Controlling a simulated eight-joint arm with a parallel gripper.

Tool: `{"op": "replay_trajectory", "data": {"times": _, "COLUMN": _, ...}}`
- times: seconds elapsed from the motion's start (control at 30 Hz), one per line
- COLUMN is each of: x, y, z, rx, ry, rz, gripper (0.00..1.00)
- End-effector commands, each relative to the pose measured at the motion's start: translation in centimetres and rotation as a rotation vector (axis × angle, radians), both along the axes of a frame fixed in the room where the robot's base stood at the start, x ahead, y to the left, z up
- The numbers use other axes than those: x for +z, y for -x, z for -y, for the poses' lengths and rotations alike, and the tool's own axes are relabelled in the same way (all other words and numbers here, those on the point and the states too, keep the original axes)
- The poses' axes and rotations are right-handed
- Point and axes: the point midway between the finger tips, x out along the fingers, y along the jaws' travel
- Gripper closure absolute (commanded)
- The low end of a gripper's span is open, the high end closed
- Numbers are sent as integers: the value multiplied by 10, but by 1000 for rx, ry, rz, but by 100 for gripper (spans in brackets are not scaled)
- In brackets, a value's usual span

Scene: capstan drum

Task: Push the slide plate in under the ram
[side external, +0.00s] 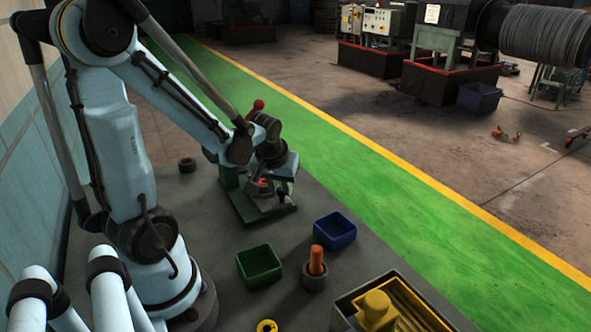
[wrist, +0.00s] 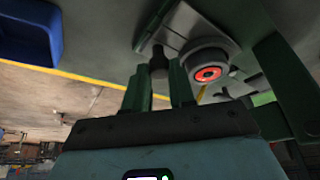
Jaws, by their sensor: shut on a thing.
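The slide plate (wrist: 178,30) is a grey metal plate with a dark round knob (wrist: 158,60) at its near end. A grey ring with a glowing orange-red centre (wrist: 208,73) sits on the plate. It also shows as a red spot in the side external view (side external: 262,181). My gripper (wrist: 158,72) has its two green fingers on either side of the knob and is shut on it. In the side external view my gripper (side external: 284,188) is at the green press (side external: 240,203). The ram is hidden or cannot be made out behind my arm.
A red-balled lever (side external: 258,104) rises above the press. A blue bin (side external: 335,232), a green bin (side external: 259,265) and a dark cup holding an orange cylinder (side external: 316,262) stand in front. A yellow-lined tray (side external: 400,305) is at the front right. A dark ring (side external: 187,165) lies to the left.

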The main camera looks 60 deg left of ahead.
Motion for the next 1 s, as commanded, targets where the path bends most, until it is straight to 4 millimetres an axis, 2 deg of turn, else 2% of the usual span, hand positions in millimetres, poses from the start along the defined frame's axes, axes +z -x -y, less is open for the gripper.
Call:
{"op": "replay_trajectory", "data": {"times": 0.1, "x": 0, "y": -1, "z": -19, "rx": 9, "ry": 0, "rz": 0, "gripper": 100}}
{"op": "replay_trajectory", "data": {"times": 0.3, "x": 0, "y": -1, "z": -41, "rx": 4, "ry": -2, "rz": 3, "gripper": 100}}
{"op": "replay_trajectory", "data": {"times": 0.63, "x": 0, "y": -1, "z": -43, "rx": 1, "ry": -3, "rz": 3, "gripper": 100}}
{"op": "replay_trajectory", "data": {"times": 0.67, "x": 0, "y": -1, "z": -43, "rx": 1, "ry": -3, "rz": 3, "gripper": 71}}
{"op": "replay_trajectory", "data": {"times": 0.7, "x": 0, "y": -1, "z": -43, "rx": 1, "ry": -3, "rz": 3, "gripper": 65}}
{"op": "replay_trajectory", "data": {"times": 1.0, "x": 0, "y": 0, "z": -42, "rx": 1, "ry": -2, "rz": 1, "gripper": 65}}
